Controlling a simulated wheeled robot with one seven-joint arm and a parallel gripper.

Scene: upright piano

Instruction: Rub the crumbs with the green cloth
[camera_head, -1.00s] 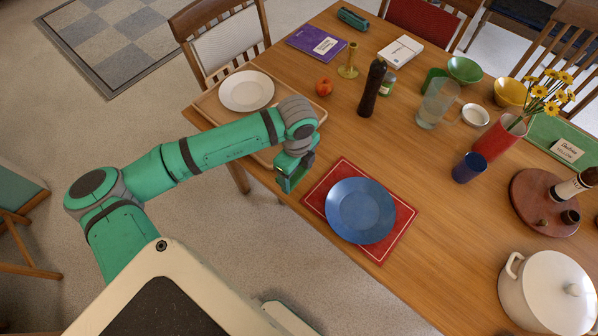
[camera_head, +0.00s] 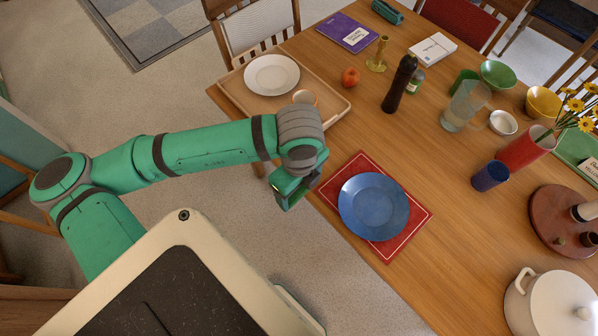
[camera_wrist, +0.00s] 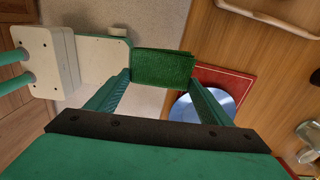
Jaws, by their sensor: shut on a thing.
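My gripper (camera_head: 287,196) hangs just off the table's near edge, left of the red placemat (camera_head: 418,222) with the blue plate (camera_head: 373,206). In the wrist view my gripper (camera_wrist: 160,80) is shut on the green cloth (camera_wrist: 162,67), a small folded, textured piece that spans the gap between the fingertips. The placemat (camera_wrist: 238,82) and the plate (camera_wrist: 226,107) show beyond the right finger. The cloth cannot be made out clearly in the head view. I cannot make out any crumbs in either view.
A wooden tray (camera_head: 332,112) with a white plate (camera_head: 271,74) and a small cup (camera_head: 304,97) lies at the table's left end. A red apple (camera_head: 350,77) and a dark pepper mill (camera_head: 400,83) stand further back. A white pot (camera_head: 550,304) is at lower right.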

